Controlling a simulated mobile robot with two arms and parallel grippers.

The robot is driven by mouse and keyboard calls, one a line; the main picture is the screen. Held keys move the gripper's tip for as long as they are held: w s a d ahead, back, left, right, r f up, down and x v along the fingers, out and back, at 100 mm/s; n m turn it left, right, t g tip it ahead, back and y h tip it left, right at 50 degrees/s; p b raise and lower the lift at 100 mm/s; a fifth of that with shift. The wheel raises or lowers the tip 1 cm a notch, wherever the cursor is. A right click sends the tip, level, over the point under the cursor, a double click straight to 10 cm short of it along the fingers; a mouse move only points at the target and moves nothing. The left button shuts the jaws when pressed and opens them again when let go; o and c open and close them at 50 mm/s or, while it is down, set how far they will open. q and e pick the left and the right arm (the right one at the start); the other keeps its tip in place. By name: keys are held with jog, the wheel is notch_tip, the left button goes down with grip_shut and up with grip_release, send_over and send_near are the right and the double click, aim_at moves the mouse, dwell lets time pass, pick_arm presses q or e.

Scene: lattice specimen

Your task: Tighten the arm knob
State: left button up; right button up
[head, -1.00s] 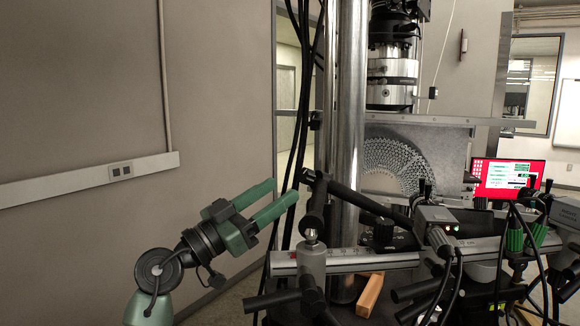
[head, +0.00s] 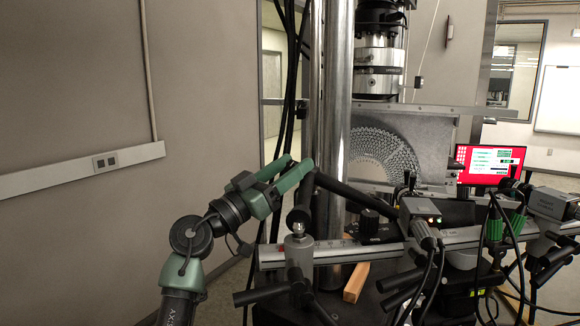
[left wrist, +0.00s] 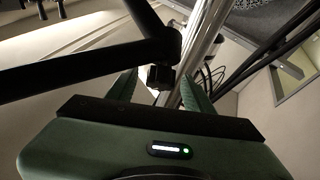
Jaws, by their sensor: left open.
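My left gripper (head: 299,162) is open, with its green fingers apart and pointing up and right toward the joint of a black articulated arm (head: 345,193). In the left wrist view the small black arm knob (left wrist: 160,77) sits under the joint of the black arm (left wrist: 90,62). It appears between my two open fingers, near their tips; I cannot tell whether they touch it. In the head view the knob is hidden behind my left fingers. My right gripper is not in view.
A thick steel column (head: 332,120) stands just behind the joint, with black cables (head: 290,80) to its left. A lattice specimen (head: 385,155) is behind. A rail (head: 320,254), a wooden block (head: 356,282) and camera boxes (head: 420,211) crowd the front right. The left side is free.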

pick_arm(q)
grip_shut()
jog(key=shift+f+m+g+h, duration=0.1)
jog(key=shift+m+g+h, duration=0.2)
jog(key=shift+m, duration=0.2)
jog(key=shift+m+g+h, duration=0.3)
jog(key=shift+m+g, duration=0.2)
jog(key=shift+m, duration=0.3)
grip_release()
jog(key=shift+a, duration=0.1)
